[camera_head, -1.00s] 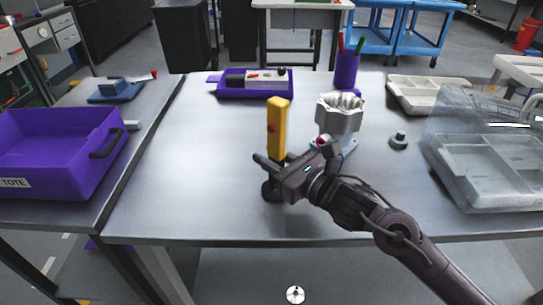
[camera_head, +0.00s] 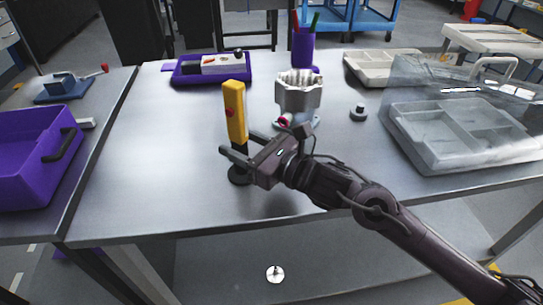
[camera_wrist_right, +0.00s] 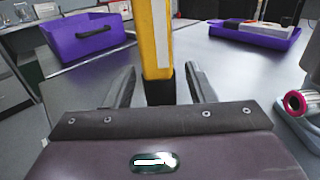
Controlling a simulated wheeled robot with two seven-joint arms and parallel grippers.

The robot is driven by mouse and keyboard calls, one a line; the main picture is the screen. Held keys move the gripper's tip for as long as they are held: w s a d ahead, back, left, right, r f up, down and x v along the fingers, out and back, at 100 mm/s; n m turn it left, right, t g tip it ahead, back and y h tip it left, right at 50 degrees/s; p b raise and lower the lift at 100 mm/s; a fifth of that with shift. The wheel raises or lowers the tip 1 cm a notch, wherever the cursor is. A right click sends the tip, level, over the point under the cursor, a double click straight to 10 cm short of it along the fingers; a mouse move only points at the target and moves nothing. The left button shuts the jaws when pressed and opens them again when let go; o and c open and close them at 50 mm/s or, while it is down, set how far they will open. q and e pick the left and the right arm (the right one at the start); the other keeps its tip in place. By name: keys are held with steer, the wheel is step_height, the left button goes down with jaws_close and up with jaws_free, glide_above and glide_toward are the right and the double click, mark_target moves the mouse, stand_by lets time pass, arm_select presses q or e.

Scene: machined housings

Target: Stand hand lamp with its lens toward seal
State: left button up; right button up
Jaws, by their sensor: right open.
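A pink-ringed part (camera_wrist_right: 295,103), possibly the seal, is right of the lamp at the metal housing (camera_head: 298,92). My left gripper is out of view.
A purple tray (camera_head: 185,79) and a purple pen cup (camera_head: 304,48) stand at the back. A small grey part (camera_head: 358,113) and a clear compartment tray (camera_head: 420,155) are on the right. A purple tote (camera_head: 25,185) is on the left table. The table left of the lamp is clear.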

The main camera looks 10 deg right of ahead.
steer(key=b+v, duration=0.1)
steer(key=v, duration=0.8)
steer(key=shift+f, duration=0.15)
steer(key=shift+s+d+b, duration=0.25)
steer(key=shift+s+b, duration=0.05)
steer(key=shift+s, duration=0.05)
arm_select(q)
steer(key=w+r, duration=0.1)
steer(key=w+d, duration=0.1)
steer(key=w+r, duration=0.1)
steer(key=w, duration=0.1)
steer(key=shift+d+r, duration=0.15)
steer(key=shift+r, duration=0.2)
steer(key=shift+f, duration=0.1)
